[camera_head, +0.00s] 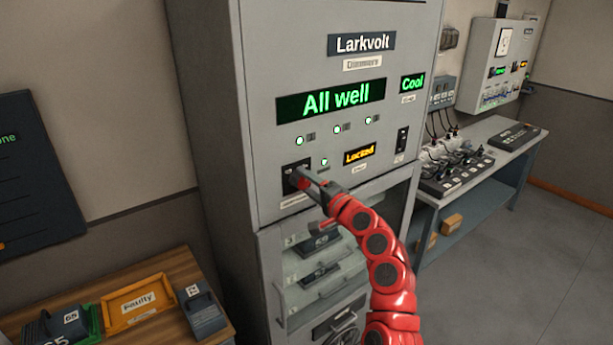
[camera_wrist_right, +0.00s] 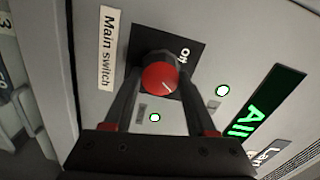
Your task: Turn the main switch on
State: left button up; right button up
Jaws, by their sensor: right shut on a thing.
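The main switch is a red round knob (camera_wrist_right: 160,78) on a black plate (camera_wrist_right: 190,45) on the grey cabinet front. The wrist view shows the label "Main switch" (camera_wrist_right: 107,47) beside the plate and the word "Off" (camera_wrist_right: 183,55) on it. A short pale line marks the knob's face. My right gripper (camera_wrist_right: 159,80) has its fingers on either side of the knob, shut on it. My left gripper is not in view.
The Larkvolt cabinet (camera_head: 262,55) shows "All well" (camera_head: 335,100), "Cool" and an amber "Locked" (camera_head: 359,154). Glazed shelves (camera_head: 318,240) are below. A wooden table (camera_head: 178,262) with a "Faulty" tray (camera_head: 140,301) is at lower left. A bench (camera_head: 520,150) stands right.

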jog(key=shift+f+m+p, duration=0.15)
jog(key=shift+m+p, duration=0.45)
jog(key=shift+m, duration=0.4)
jog(key=o, duration=1.4)
jog(key=shift+s+d, duration=0.3)
jog(key=shift+s, duration=0.1)
jog(key=shift+b+v, duration=3.2)
jog(key=shift+v, duration=5.05)
